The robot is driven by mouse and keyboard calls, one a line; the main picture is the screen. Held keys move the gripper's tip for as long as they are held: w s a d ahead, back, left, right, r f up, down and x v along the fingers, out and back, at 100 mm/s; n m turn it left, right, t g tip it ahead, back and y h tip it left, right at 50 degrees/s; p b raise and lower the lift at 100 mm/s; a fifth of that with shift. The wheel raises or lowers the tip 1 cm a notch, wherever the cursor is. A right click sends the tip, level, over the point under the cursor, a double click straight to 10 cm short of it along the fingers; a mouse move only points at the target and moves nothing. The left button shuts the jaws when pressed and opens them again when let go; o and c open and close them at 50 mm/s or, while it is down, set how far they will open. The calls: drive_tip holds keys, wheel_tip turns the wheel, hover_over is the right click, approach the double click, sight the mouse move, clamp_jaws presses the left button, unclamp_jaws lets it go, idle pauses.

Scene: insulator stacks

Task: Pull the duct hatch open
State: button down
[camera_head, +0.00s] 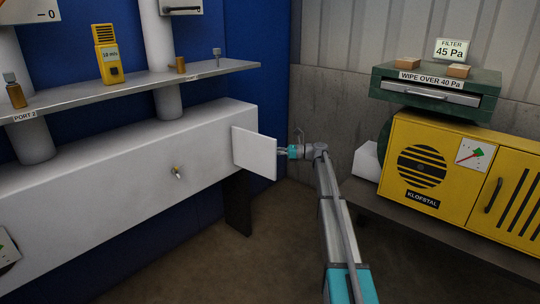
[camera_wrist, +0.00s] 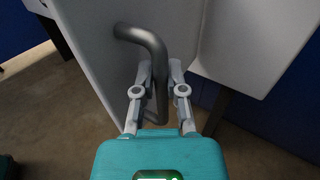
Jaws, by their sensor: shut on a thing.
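The duct hatch (camera_head: 254,153) is a flat white panel near the right end of the long white duct (camera_head: 110,145). It stands swung out from the duct's front face. In the wrist view, the hatch (camera_wrist: 95,50) shows at the left with a bent grey bar handle (camera_wrist: 148,42) on it. My gripper (camera_wrist: 160,75) is shut on the handle, with one finger on each side of the bar. In the head view, my gripper (camera_head: 283,151) is at the hatch's right side, and the handle is hidden behind the panel.
A grey shelf (camera_head: 130,88) above the duct holds a yellow meter (camera_head: 109,54) and small fittings. A small knob (camera_head: 177,172) sticks out of the duct's front. A yellow machine (camera_head: 455,175) and a green filter box (camera_head: 435,92) stand at the right. The brown floor in front is clear.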

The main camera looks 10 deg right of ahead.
drive_tip(key=shift+w+d, duration=0.2)
idle(0.3)
drive_tip(key=c, duration=0.7)
unclamp_jaws()
drive_tip(key=shift+d, duration=0.1)
drive_tip(key=v, duration=1.2)
